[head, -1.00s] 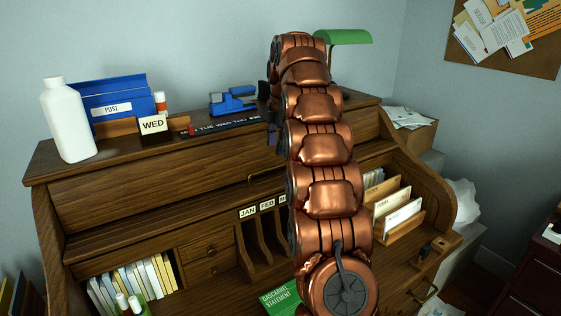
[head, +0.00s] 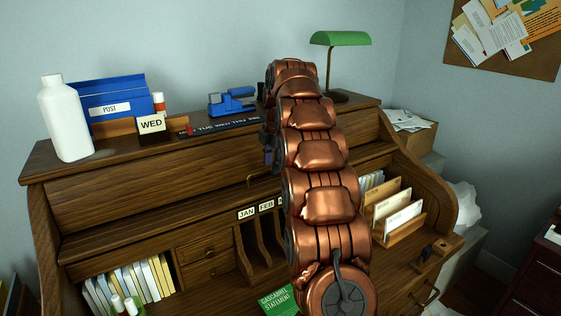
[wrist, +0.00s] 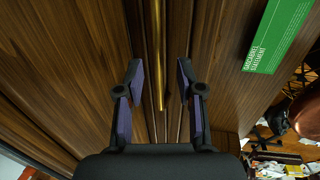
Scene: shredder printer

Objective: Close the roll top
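The wooden roll top (head: 150,185) is raised, leaving the desk's pigeonholes and writing surface uncovered. In the wrist view the handle is a brass bar (wrist: 159,30) running lengthwise between the two fingers. My gripper (wrist: 159,68) is open, one finger on each side of the bar, with gaps visible. Whether the bar lies fully between the fingertips in depth, I cannot tell. In the head view my arm hides most of the gripper.
A white bottle (head: 68,120), blue post box (head: 112,98), stapler (head: 232,102) and green lamp (head: 340,39) stand on the desk top. A letter rack (head: 405,230) and a green booklet (head: 278,301) are on the writing surface. Books (head: 130,285) fill the left cubby.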

